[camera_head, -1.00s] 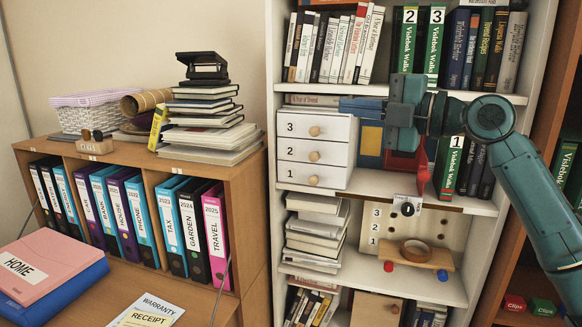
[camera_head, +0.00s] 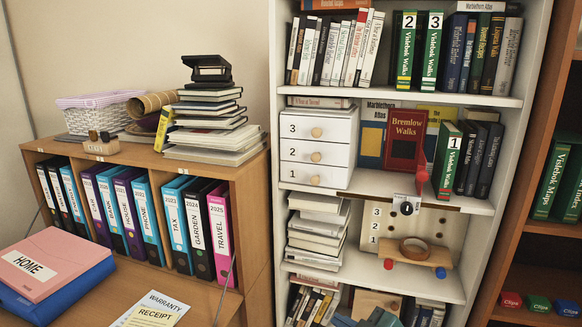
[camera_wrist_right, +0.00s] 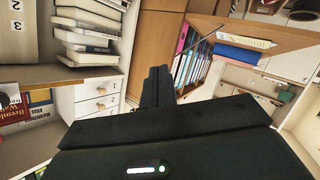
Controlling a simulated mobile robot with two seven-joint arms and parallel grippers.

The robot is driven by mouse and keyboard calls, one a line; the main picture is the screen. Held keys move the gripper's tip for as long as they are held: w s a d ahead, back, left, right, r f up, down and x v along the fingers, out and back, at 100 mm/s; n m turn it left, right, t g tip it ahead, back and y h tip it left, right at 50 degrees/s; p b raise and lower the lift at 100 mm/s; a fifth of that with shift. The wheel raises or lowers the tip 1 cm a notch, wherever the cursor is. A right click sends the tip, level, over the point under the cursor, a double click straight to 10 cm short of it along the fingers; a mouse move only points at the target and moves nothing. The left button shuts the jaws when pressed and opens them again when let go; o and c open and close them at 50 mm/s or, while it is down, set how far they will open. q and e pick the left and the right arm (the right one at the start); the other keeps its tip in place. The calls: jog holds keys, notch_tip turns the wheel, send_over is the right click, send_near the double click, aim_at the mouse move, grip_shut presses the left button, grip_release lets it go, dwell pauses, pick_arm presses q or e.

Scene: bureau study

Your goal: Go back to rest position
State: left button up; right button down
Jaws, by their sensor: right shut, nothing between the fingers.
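My right gripper (camera_wrist_right: 158,85) shows in the right wrist view with its dark fingers together and nothing between them. In the head view only teal parts of my right arm show at the bottom edge, low in front of the bookcase, and the fingertips cannot be made out there. My left gripper is in no view. The shelf that the arm covered is now in plain sight. A dark red Bremlow Walks book (camera_head: 404,140) stands upright there, between the white drawer unit (camera_head: 318,148) and the green book numbered 1 (camera_head: 447,160).
A bookcase (camera_head: 540,50) fills the middle and has another beside it at right. A low cabinet (camera_head: 247,190) with binders stands at left, with a stack of books (camera_head: 207,125) on top. A pink HOME box (camera_head: 40,263) lies at the lower left.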

jog(key=s+d+f+m+h, duration=0.1)
jog(key=s+f+m, duration=0.2)
jog(key=s, duration=0.4)
jog(key=s+d+f+m+g+h, duration=0.1)
jog(key=s+f+m+h, duration=0.1)
jog(key=s+f, duration=0.4)
jog(key=s+d+f+m+h, duration=0.1)
jog(key=s+f+m, duration=0.3)
jog(key=s, duration=0.5)
jog(key=shift+d+f+h+p, duration=0.3)
jog(key=shift+d+f, duration=0.1)
jog(key=shift+f, duration=0.35)
jog(key=shift+d, duration=0.1)
